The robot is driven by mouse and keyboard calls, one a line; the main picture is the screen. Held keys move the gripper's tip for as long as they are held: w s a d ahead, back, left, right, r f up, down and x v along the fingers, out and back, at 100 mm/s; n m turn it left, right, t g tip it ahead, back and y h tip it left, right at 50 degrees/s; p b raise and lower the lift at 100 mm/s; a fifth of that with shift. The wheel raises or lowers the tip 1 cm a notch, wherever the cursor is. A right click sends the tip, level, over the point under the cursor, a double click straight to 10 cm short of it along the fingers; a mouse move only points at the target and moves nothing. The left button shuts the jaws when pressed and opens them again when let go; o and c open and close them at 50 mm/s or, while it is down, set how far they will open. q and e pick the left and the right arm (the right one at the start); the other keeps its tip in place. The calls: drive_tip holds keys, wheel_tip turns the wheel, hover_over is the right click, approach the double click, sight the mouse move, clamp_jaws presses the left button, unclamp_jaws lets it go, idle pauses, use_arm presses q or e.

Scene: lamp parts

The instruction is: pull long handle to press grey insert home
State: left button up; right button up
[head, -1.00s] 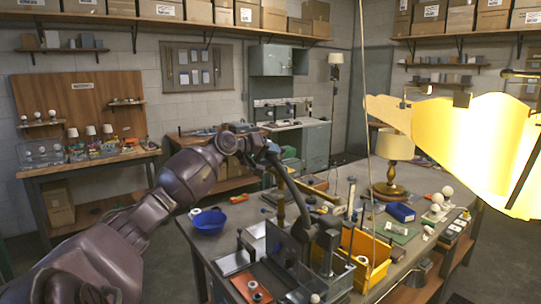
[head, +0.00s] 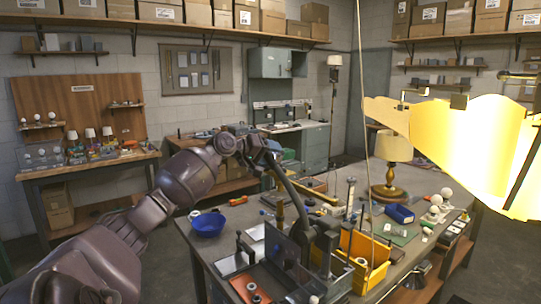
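My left gripper (head: 267,157) is at the upper end of the long handle (head: 291,190), a dark curved lever. The dark fingers overlap the handle's end; whether they are closed around it is too small to tell. The handle slopes down to the right into a dark press (head: 325,243) on the workbench and stands raised. My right gripper is not in view.
A blue bowl (head: 208,223) stands at the bench's left edge. A yellow bin (head: 366,262) is close right of the press. A lit lamp (head: 395,148) stands behind it. A large glowing yellow shade (head: 455,135) fills the upper right. A thin cord hangs right of the press.

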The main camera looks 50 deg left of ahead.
use_arm(q)
drive_tip(key=b+v, duration=0.1)
drive_tip(key=v, duration=0.9)
drive_tip(key=shift+s+b, duration=0.25)
drive_tip(key=shift+b, duration=0.05)
drive_tip(key=shift+a+r, duration=0.1)
